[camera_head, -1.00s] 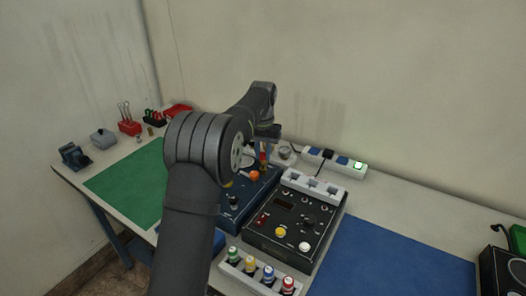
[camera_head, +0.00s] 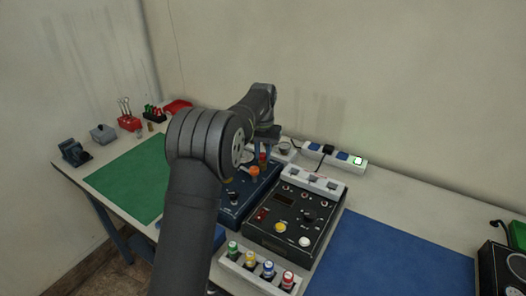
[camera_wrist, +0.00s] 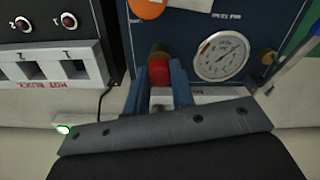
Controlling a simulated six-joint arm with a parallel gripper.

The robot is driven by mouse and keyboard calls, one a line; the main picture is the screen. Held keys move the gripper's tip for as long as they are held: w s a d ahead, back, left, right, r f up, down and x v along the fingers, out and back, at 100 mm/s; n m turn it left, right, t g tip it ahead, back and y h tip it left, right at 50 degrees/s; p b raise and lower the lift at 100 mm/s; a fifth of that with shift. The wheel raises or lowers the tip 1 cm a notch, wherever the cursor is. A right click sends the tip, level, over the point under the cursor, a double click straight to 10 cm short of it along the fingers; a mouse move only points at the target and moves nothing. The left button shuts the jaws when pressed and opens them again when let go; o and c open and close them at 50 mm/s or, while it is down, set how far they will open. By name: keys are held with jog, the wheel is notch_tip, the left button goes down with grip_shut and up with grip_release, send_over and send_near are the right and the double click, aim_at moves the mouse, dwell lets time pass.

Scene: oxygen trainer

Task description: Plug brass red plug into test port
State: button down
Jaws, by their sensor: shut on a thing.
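My gripper (camera_wrist: 163,78) is shut on the red plug (camera_wrist: 158,72), with one blue finger on each side of it in the wrist view. The plug has a brass end (camera_wrist: 158,50) that points to the blue panel (camera_wrist: 185,25). The red plug (camera_head: 263,157) also shows small under my gripper (camera_head: 265,148) in the head view, over the back of the blue box (camera_head: 232,208). The test port is not visible, and I cannot tell whether the brass end is inside it.
A round pressure gauge (camera_wrist: 221,56) is close beside my gripper, and an orange knob (camera_wrist: 146,8) is just beyond the plug. A black control box (camera_head: 285,238) stands to the right. A power strip (camera_head: 330,156) lies behind. The blue mat (camera_head: 390,265) is clear.

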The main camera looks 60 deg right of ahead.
jog(key=shift+f, duration=0.25)
jog(key=c, duration=1.2)
grip_release()
jog(key=shift+o, duration=0.2)
jog(key=shift+r, duration=0.1)
notch_tip(320, 180, up, 17)
notch_tip(320, 180, down, 17)
jog(key=shift+f, duration=0.1)
